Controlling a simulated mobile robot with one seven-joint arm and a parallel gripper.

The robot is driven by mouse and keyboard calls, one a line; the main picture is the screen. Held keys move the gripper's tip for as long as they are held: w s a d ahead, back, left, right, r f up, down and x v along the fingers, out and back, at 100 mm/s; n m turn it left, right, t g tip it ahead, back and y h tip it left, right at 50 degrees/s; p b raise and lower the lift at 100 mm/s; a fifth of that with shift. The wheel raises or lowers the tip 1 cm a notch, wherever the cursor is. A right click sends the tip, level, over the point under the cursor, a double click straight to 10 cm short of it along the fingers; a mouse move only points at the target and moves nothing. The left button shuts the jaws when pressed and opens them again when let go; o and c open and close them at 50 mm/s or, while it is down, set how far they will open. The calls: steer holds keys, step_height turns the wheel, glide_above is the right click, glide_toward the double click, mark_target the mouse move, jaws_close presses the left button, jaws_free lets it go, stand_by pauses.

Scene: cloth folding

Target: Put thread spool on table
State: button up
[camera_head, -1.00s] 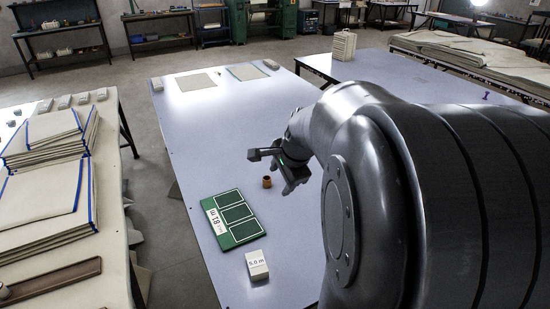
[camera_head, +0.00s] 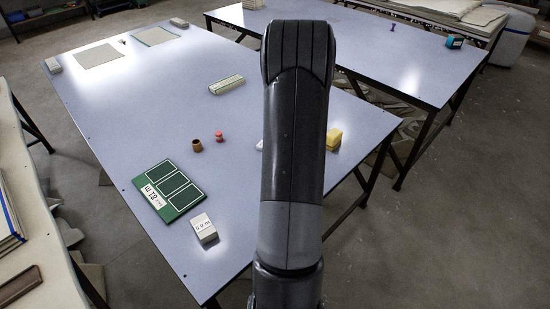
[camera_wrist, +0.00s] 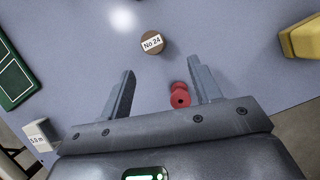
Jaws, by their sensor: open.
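A small red spool (camera_head: 219,136) stands on the near grey-blue table (camera_head: 120,120), just right of a brown round holder (camera_head: 197,145). In the wrist view the red spool (camera_wrist: 180,95) shows between my fingers, close to the right one. My gripper (camera_wrist: 160,70) is open, its fingers spread and pointing down toward the table. The fingers do not appear to grip the spool; I cannot tell if one touches it. In the head view my gripper is hidden behind my arm. A small purple spool-like piece (camera_head: 393,27) stands on the far table (camera_head: 370,55).
The brown holder's top reads "No 24" (camera_wrist: 153,41). A green board (camera_head: 168,190) and a white block (camera_head: 203,228) lie at the front. A yellow block (camera_head: 334,138) sits at the right edge, a pale ruled block (camera_head: 226,85) behind. Bare table lies left of the holder.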

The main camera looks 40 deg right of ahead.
steer(key=x, duration=0.5)
steer(key=shift+w+a+x, duration=0.15)
steer(key=shift+x, duration=0.7)
steer(key=shift+w+a+x, duration=0.1)
steer(key=shift+w+x, duration=0.05)
steer(key=shift+x, duration=0.7)
steer(key=shift+w+a+x, duration=0.15)
steer(key=shift+x, duration=0.75)
steer(key=shift+r, duration=0.15)
steer(key=c, duration=1.1)
steer(key=shift+r, duration=0.15)
steer(key=shift+c, duration=0.2)
step_height(320, 180, up, 4)
steer(key=shift+r, duration=0.1)
steer(key=s+d+r, duration=0.3)
steer(key=s+r, duration=0.3)
steer(key=s, duration=0.5)
steer(key=shift+d+r, duration=0.25)
steer(key=shift+d, duration=0.1)
